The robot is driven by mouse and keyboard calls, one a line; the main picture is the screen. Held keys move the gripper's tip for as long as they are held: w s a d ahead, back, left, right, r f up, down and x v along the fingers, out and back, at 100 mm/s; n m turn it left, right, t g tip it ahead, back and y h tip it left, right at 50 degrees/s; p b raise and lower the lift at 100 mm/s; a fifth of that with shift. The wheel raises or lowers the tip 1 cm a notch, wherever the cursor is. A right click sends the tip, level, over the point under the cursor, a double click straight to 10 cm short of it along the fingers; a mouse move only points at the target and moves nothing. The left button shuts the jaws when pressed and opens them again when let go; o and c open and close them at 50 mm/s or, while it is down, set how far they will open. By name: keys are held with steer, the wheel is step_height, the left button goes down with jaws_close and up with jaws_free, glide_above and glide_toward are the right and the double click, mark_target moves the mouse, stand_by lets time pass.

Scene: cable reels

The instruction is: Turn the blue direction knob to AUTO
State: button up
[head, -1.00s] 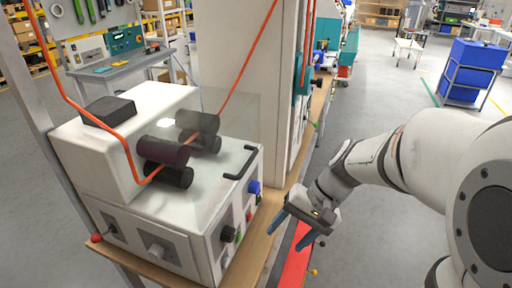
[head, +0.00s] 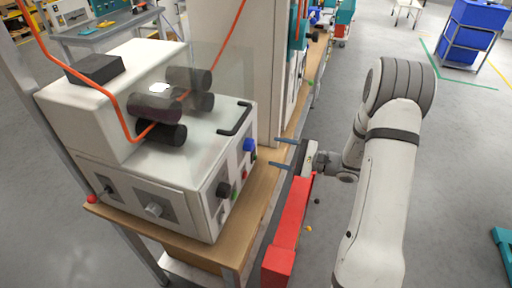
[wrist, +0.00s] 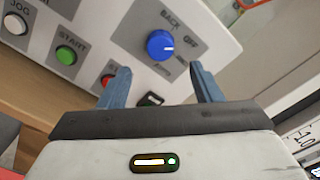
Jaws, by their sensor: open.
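The blue direction knob (wrist: 161,45) is on the white machine's front panel, with BACK and OFF printed beside it. Its white pointer mark points to the right in the wrist view, near the OFF side; a further label is too blurred to read. In the head view the blue knob (head: 249,145) is at the panel's right end. My gripper (head: 279,152) is open and empty, its blue fingers pointing at the panel, a little short of the knob. In the wrist view my gripper's fingertips (wrist: 156,72) stand apart, below and either side of the knob, not touching it.
A green START button (wrist: 66,55), a white JOG button (wrist: 16,24) and a partly hidden red button (wrist: 108,79) are on the same panel. A wooden bench edge (head: 262,195) runs under the machine.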

mark_target(254, 146)
steer(key=p+x, duration=0.2)
steer(key=x, duration=0.5)
steer(key=shift+w+a, duration=0.15)
steer(key=shift+a, duration=0.1)
steer(key=shift+c, duration=0.2)
steer(key=c, duration=0.9)
